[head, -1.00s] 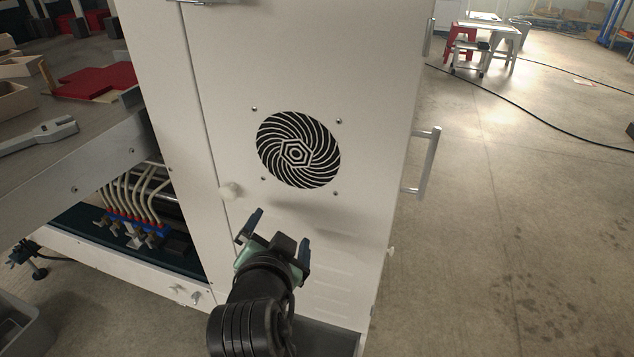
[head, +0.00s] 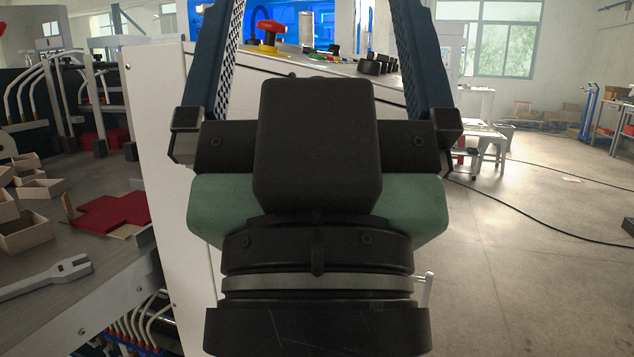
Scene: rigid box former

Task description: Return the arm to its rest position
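My gripper (head: 318,60) fills the middle of the head view, close to the camera and pointing up. Its two blue fingers stand wide apart, with nothing between them that I can see held. The fingertips run out of the top of the picture. My arm's wrist hides much of the white machine cabinet (head: 183,230) behind it.
A red emergency knob (head: 270,27) and black knobs show on the machine's top panel. At left, a metal bench holds a wrench (head: 45,277), a red cross-shaped piece (head: 112,213) and several open boxes (head: 25,232). Open floor (head: 540,260) lies at right, with a black cable.

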